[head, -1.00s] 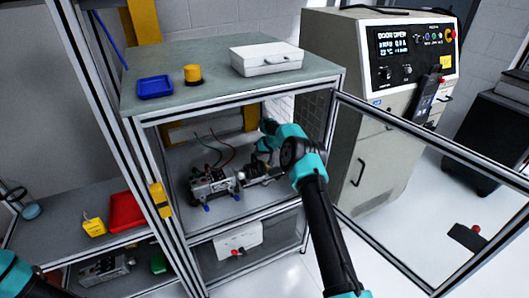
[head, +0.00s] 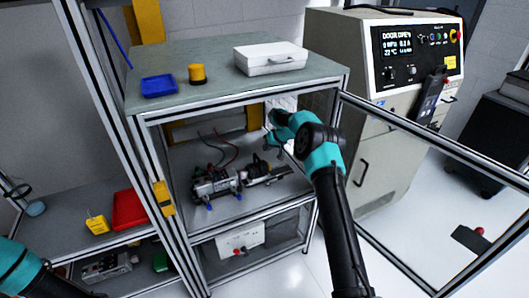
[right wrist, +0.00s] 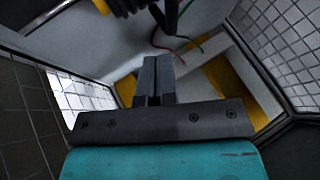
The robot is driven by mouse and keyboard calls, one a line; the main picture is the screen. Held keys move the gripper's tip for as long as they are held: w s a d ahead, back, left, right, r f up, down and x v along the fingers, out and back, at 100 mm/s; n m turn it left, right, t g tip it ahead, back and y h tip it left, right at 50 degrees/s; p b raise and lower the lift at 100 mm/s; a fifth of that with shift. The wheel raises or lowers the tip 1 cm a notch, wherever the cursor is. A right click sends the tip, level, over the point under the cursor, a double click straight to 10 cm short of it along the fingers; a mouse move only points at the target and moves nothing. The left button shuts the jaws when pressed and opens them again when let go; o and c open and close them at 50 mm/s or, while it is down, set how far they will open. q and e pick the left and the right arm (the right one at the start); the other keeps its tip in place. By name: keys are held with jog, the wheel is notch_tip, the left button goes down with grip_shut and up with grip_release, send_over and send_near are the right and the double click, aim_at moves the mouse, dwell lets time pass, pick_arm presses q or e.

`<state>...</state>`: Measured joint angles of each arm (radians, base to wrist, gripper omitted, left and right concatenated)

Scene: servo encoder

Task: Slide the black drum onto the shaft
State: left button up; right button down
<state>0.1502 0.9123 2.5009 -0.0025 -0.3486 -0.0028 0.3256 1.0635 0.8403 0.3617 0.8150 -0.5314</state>
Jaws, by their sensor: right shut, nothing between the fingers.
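A metal motor unit (head: 212,184) with blue feet sits on the shelf inside the framed cabinet. A second dark metal assembly (head: 268,178) lies just to its right, with a dark rounded part (head: 258,166), perhaps the black drum, at its left end. Whether that part is around the shaft is too small to tell. My right gripper (right wrist: 152,68) is shut and empty. In the head view its arm reaches into the cabinet, above and behind the assembly. Dark parts (right wrist: 165,15) show beyond its fingertips at the top of the wrist view. My left gripper is out of view.
Red and black wires (head: 222,150) rise behind the motor unit. Yellow posts (right wrist: 225,85) and mesh walls (right wrist: 285,40) enclose the shelf. The cabinet's open door frame (head: 420,140) stands on the right. A white case (head: 270,57) is on the cabinet top.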

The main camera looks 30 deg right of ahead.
jog(key=v, duration=0.4)
jog(key=shift+f, duration=0.1)
dwell(0.3)
jog(key=s+a+f+m+g+h, duration=0.1)
jog(key=s+a+f+g, duration=0.2)
jog(key=s+a+f, duration=1.35)
jog(key=s+a, duration=0.3)
jog(key=s, duration=0.6)
jog(key=s+a+f+g, duration=0.1)
jog(key=s+a, duration=0.1)
jog(key=s, duration=0.8)
jog(key=s+a+g, duration=0.1)
jog(key=s+a, duration=0.2)
jog(key=s, duration=0.7)
jog(key=shift+a+f, duration=0.2)
jog(key=shift+a, duration=0.1)
jog(key=c, duration=1.8)
grip_release()
jog(key=shift+s, duration=0.1)
jog(key=shift+c, duration=0.2)
